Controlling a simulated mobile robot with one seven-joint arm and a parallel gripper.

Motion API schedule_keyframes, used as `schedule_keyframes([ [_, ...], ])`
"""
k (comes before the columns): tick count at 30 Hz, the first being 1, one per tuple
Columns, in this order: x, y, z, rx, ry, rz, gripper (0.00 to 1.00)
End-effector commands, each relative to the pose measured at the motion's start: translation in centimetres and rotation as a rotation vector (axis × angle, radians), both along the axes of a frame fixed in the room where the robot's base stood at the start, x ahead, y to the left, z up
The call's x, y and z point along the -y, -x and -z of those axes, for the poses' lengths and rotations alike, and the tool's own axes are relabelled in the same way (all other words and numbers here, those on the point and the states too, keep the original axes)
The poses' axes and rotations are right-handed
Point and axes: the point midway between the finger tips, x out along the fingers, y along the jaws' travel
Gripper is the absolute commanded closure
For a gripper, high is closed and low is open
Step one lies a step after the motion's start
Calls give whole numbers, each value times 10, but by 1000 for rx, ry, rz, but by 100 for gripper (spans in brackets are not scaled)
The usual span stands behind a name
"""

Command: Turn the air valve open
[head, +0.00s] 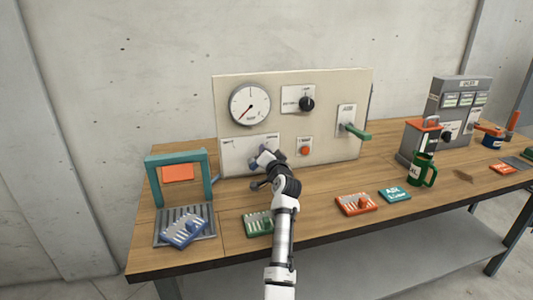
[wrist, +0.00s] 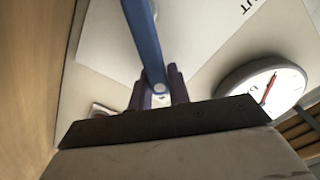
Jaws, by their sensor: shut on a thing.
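The cream control panel (head: 338,92) stands at the back of the wooden bench. Its lower left carries a white label plate (head: 235,144), partly hidden by my gripper. A blue lever (wrist: 143,40), which I take as the air valve handle, crosses this plate in the wrist view; the letters "UT" show beside it. My gripper (head: 264,160) is at the panel in front of the plate. In the wrist view my gripper (wrist: 159,82) is shut on the lever's near end, one finger on each side. The lever's pivot is out of the wrist view.
Above the plate is a round gauge (head: 250,104) with a red needle. Nearby are a black knob (head: 307,104), an orange button (head: 305,151) and a green lever (head: 357,131).

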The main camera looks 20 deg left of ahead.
Motion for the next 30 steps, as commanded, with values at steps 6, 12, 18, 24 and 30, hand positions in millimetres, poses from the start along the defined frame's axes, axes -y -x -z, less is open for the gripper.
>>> schedule_keyframes([
  [6, 1, 0, 1, -3, -3, 0, 61],
  [12, 0, 0, 1, -2, -1, 0, 60],
  [18, 3, 4, 2, -2, -1, 0, 60],
  [24, 17, 24, 3, 0, 0, 1, 60],
  [30, 40, 56, 4, 0, 0, 3, 60],
])
